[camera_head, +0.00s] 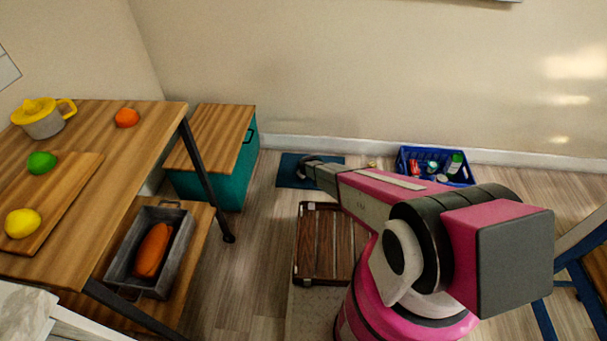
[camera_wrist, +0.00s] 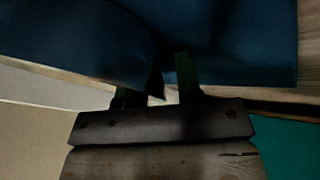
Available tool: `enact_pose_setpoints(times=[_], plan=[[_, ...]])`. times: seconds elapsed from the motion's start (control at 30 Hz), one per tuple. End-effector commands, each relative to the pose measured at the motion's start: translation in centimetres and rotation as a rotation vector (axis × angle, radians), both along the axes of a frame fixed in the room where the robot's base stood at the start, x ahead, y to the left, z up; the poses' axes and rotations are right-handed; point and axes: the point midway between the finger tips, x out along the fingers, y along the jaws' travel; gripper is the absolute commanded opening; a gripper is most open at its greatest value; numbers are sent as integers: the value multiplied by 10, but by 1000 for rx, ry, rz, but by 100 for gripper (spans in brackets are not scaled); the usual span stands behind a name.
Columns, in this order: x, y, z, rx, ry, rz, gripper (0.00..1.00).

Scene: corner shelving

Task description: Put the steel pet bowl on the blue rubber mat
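The blue rubber mat (camera_head: 289,178) lies on the floor by the back wall. It fills the upper right of the wrist view (camera_wrist: 240,45). My gripper (camera_head: 305,166) is low over the mat, dark and small in the head view. In the wrist view its two fingers (camera_wrist: 158,88) stand apart. A smooth, curved, dark-blue-tinted surface, seemingly the steel pet bowl (camera_wrist: 85,40), fills the upper left there. Its edge reaches between the fingers, with a gap to the right finger. Whether the bowl rests on the mat is too dark to tell.
A teal cabinet with a wooden top (camera_head: 215,135) stands left of the mat. A blue crate with groceries (camera_head: 462,182) is to the right. A brown slatted crate (camera_head: 325,245) is in front. A wooden table (camera_head: 120,130) with fruit is at left.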

Motion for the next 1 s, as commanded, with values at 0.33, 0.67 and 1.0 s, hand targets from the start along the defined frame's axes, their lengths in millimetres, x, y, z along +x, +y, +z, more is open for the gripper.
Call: enact_pose_setpoints(times=[0.33,0.67,1.0], plan=[[-10,-3,18,0,0,0,33],[-42,-14,73,0,0,0,33],[-65,-30,122,4,16,-21,33]])
